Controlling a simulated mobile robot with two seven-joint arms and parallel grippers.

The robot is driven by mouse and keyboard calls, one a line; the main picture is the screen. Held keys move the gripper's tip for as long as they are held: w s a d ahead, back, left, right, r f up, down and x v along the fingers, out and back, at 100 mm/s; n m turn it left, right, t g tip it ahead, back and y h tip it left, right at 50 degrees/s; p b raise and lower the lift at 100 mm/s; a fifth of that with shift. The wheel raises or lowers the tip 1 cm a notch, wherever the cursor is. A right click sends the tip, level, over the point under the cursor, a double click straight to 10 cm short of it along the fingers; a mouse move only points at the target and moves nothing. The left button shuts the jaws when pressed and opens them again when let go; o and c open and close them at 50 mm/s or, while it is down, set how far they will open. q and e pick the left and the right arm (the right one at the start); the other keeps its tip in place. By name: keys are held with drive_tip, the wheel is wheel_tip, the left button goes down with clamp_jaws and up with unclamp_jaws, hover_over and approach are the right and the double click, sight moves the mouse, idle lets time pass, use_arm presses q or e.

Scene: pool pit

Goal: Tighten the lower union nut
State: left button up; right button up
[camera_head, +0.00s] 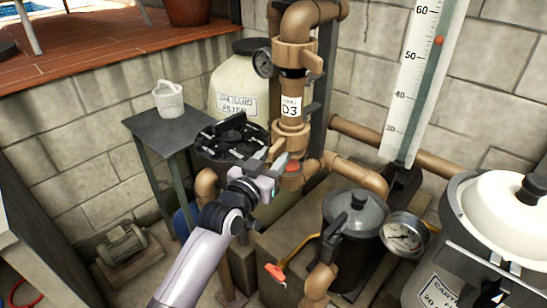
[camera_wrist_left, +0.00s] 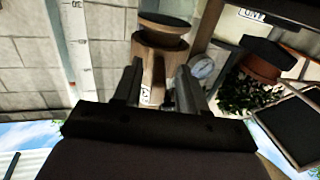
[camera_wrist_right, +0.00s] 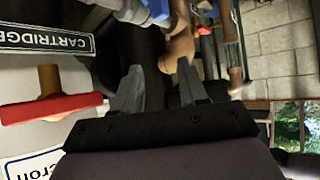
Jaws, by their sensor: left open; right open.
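The lower union nut (camera_head: 291,139) is a brown ribbed collar on the upright brown pipe, just below the white D3 label (camera_head: 291,107). My left gripper (camera_head: 277,168) is open just in front of and below this nut. In the left wrist view the brown nut (camera_wrist_left: 157,55) shows beyond and between the open fingers (camera_wrist_left: 158,88); I cannot tell whether they touch it. My right gripper (camera_wrist_right: 158,88) is open, with nothing between its fingers in the right wrist view.
The upper union nut (camera_head: 293,53) and a pressure gauge (camera_head: 264,63) sit higher up. A dark pump lid (camera_head: 355,208) and another gauge (camera_head: 404,234) are at right. A red-handled valve (camera_wrist_right: 50,105) is near my right gripper.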

use_arm(q)
drive_tip(key=v, duration=0.6)
drive_tip(key=shift+s+f, duration=0.1)
drive_tip(key=shift+f, duration=0.05)
